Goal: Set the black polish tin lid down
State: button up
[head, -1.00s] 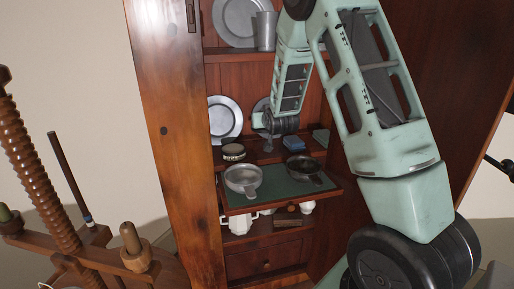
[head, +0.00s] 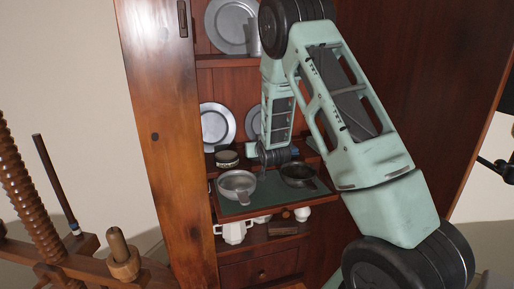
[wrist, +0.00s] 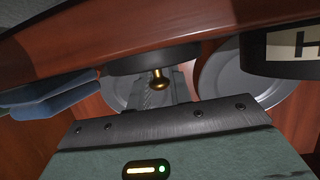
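The black lid (wrist: 126,62) with a brass knob (wrist: 158,80) shows in the wrist view, which looks upside down. Its flat side lies against or very close to the wooden shelf board (wrist: 190,30), knob pointing away from the board. My gripper's grey finger part (wrist: 165,95) is right at the knob; whether it grips the knob or is just apart cannot be told. In the head view the lid and fingertips are hidden behind my wrist. The labelled black tin (head: 227,159) stands on the shelf left of my wrist and at the right of the wrist view (wrist: 290,52).
A blue block (wrist: 50,95) lies near the lid on the other side from the tin. Pewter plates (head: 217,124) stand behind. A light pan (head: 237,184) and a dark pan (head: 298,174) sit on the green-topped pull-out board (head: 262,202) in front.

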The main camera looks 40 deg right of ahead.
jog(key=o, duration=0.4)
